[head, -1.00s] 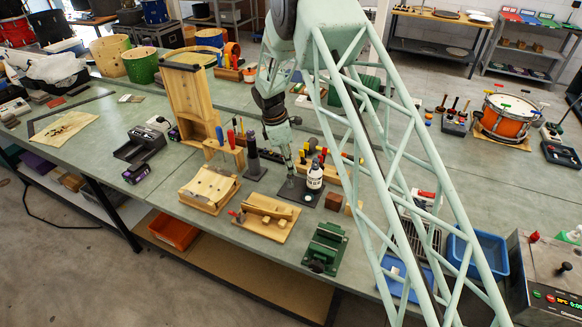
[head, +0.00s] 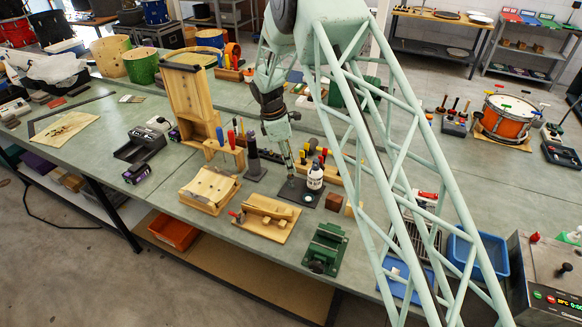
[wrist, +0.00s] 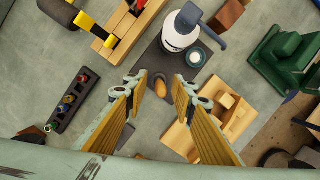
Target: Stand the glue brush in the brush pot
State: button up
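My gripper (wrist: 157,88) is open, pointing down over a dark mat (wrist: 150,62), with its two fingers apart. Between the fingertips a rounded orange-brown end, probably the glue brush's handle (wrist: 160,88), shows in a dark round surround that may be the brush pot. I cannot tell whether the fingers touch it. A white bottle with a grey top (wrist: 180,32) and a small round teal-and-white piece (wrist: 196,57) stand beside it. In the head view my gripper (head: 291,180) is left of the bottle (head: 315,177); the brush is not clear there.
A wooden jig (wrist: 228,112) lies close to the right finger, and a green vise (wrist: 285,55) is farther right. A rack of coloured-top tools (wrist: 72,100) is left. In the head view a dark upright cylinder (head: 252,150) stands left of my gripper.

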jog(key=v, duration=0.9)
jog(key=shift+r, duration=0.35)
dwell(0.4)
jog(key=shift+r, duration=0.1)
